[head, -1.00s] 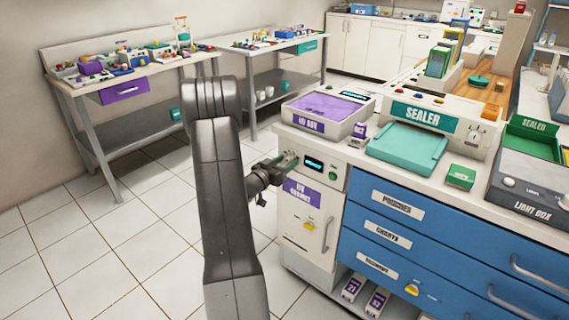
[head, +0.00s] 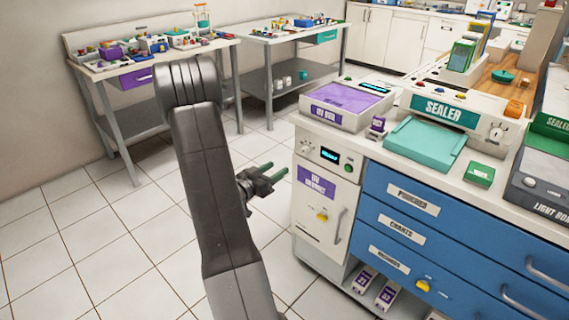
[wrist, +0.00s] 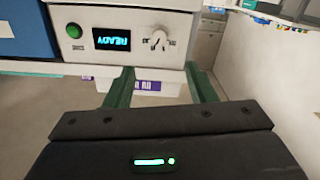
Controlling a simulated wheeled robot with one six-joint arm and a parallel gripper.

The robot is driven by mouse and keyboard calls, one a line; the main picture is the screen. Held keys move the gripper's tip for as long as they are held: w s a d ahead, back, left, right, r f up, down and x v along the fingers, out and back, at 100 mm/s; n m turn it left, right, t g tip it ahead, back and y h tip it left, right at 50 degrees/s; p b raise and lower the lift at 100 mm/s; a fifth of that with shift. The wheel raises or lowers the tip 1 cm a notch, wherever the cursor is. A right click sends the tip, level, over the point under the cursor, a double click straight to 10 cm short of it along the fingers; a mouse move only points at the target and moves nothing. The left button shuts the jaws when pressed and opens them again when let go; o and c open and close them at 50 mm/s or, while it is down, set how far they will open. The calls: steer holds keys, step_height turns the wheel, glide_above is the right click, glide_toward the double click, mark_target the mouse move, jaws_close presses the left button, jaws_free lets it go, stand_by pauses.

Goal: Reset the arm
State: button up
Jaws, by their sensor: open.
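My gripper (head: 275,176) has green fingers and is open and empty. In the head view it stands in free air just left of the UV cabinet (head: 324,197), at the height of its upper front. In the wrist view my gripper (wrist: 161,88) has its two green fingers wide apart, pointing at the cabinet's front panel. That panel (wrist: 125,42) appears upside down, with a lit READY display, a green button and a grey knob. The fingers look apart from the panel.
The UV box (head: 345,106) and the sealer (head: 442,125) sit on the counter above blue drawers (head: 410,220). Two side tables with small items, one on the left (head: 140,70) and one behind (head: 290,40), stand at the back. The tiled floor (head: 110,240) at left is clear.

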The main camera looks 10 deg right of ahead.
mark_target(303, 151)
steer(key=shift+s+a, duration=0.35)
steer(key=x, duration=1.4)
steer(key=shift+a+b, duration=0.1)
steer(key=shift+b, duration=0.2)
steer(key=shift+a, duration=0.1)
